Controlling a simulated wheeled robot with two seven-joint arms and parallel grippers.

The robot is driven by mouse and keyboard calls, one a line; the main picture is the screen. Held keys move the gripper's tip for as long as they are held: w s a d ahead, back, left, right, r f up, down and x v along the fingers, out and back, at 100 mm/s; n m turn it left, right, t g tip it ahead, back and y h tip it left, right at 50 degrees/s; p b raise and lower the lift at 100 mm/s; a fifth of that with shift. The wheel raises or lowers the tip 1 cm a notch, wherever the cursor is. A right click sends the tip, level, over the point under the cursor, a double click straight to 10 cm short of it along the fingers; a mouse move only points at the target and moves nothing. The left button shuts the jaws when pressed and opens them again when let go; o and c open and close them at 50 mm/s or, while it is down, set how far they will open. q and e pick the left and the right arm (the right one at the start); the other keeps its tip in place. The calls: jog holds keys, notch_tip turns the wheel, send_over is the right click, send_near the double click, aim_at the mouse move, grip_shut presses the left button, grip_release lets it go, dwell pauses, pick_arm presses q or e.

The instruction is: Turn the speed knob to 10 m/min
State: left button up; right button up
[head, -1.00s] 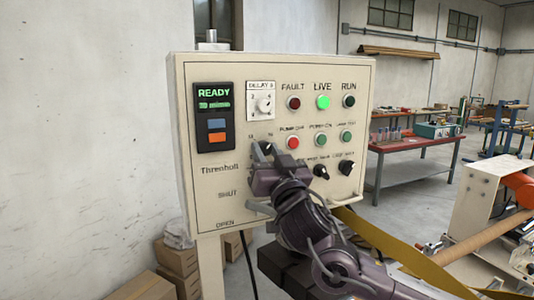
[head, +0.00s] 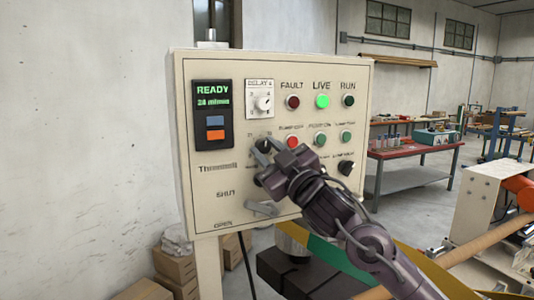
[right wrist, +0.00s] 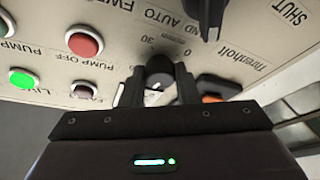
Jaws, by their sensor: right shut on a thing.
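The speed knob, a black round knob (head: 263,143), sits on the cream control panel (head: 215,180), below the DELAY dial. My right gripper (head: 266,151) is at it, its fingers tilted and partly covering it. In the right wrist view the knob (right wrist: 159,70) is between the two fingers of my right gripper (right wrist: 158,84), which are shut on it. Part of a scale with "30" shows beside it. The panel's display (head: 213,97) reads READY in green, with a smaller line that looks like "24 m/min". My left gripper is not in view.
The DELAY dial (head: 263,104) is above the knob. A lever (head: 263,209) is below. A red-topped workbench (head: 415,150) stands behind.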

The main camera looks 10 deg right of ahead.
jog(key=n+g, duration=0.1)
jog(key=n, duration=0.1)
jog(key=n+g+y, duration=0.1)
jog(key=n, duration=0.1)
jog(key=n+y+p, duration=0.1)
jog(key=n, duration=0.2)
jog(key=shift+d+r+g, duration=0.2)
jog(key=shift+r+g, duration=0.05)
jog(key=shift+g, duration=0.15)
jog(key=n+g+p, duration=0.1)
jog(key=n+g, duration=0.1)
jog(key=n, duration=0.3)
jog(key=shift+n, duration=0.4)
jog(key=o, duration=1)
jog(key=shift+c, duration=0.2)
